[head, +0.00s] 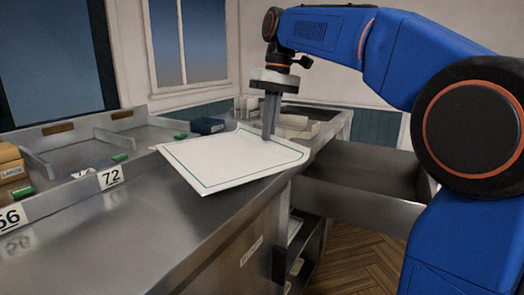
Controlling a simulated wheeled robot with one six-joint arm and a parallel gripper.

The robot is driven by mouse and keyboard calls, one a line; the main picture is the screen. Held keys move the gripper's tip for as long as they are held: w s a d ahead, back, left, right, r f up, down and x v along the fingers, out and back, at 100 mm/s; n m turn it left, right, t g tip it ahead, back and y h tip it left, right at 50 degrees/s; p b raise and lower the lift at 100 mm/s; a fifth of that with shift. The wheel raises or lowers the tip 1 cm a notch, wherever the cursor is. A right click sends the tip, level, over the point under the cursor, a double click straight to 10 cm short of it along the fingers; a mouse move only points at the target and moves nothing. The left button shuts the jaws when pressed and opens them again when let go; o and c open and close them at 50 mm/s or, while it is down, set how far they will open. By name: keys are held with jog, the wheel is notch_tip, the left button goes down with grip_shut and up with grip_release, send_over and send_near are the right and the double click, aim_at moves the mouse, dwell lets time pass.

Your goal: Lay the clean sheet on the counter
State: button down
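The clean sheet (228,163) is white with a thin blue line near its border. It is spread out over the steel counter (135,225), with its right side toward the counter's front edge and its right corner bent. My gripper (267,137) points straight down at the sheet's far right edge. Its two grey fingers are close together and appear shut on that edge. The fingertips' contact is small in view. I cannot tell how much of the sheet touches the counter.
Steel trays with green clips and number cards (111,178) line the back left. A dark blue bin (207,126) stands behind the sheet. An open steel drawer or basin (360,182) lies to the right. The counter's near left is clear.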

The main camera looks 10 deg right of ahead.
jog(key=shift+f, duration=2.9)
jog(key=c, duration=2)
grip_release()
jog(key=r, duration=0.4)
jog(key=d+r, duration=0.1)
jog(key=r, duration=0.3)
jog(key=d+r, duration=0.1)
jog(key=r, duration=0.3)
jog(key=shift+w, duration=0.4)
